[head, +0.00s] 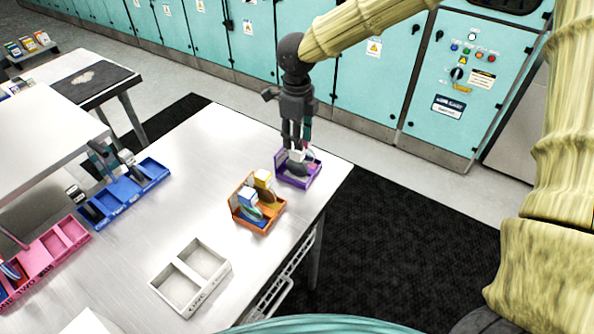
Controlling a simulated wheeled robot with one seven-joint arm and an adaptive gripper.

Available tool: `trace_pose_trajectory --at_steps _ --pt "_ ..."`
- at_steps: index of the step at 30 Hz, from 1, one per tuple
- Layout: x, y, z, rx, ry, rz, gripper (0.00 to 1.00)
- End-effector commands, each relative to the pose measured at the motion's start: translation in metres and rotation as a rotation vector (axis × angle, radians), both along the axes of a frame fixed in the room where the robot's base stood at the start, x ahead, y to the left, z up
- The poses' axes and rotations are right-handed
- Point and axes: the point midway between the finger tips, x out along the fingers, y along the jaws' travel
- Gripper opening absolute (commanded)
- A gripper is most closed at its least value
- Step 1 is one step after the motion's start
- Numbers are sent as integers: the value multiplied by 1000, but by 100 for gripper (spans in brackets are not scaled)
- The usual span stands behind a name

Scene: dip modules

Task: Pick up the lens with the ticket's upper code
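My gripper (297,145) points down into the purple tray (311,180) near the table's far right corner. Its fingers reach down at a white-topped piece (297,156) in that tray; whether they touch or close on it cannot be told. A greyish rounded piece, perhaps a lens, shows partly beside it. The orange tray (243,221) stands nearer, holding a blue-and-white piece (248,199) and a yellow-and-white piece (263,179), each with a rounded disc-like part. No code is readable, and I cannot make out the ticket.
An empty white two-compartment tray (207,292) stands at the table's front. A blue tray (128,197) and a pink tray (40,260) with pieces line the left side, beside a raised white surface (38,133). The table's middle is clear. Teal cabinets (305,40) stand behind.

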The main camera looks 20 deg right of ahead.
Motion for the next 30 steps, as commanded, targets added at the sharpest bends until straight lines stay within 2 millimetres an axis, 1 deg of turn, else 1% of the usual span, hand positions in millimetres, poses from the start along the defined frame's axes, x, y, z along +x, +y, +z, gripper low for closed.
trace_pose_trajectory --at_steps 5,13,15,23,30 --pt "0 -1 -8 -3 -1 -1 34" --pt "1 -2 -43 -4 -1 0 34" --pt "1 -2 -50 -4 -2 0 34" --pt "1 0 -63 -3 -1 0 34" --pt "3 2 -91 -4 -1 0 34"
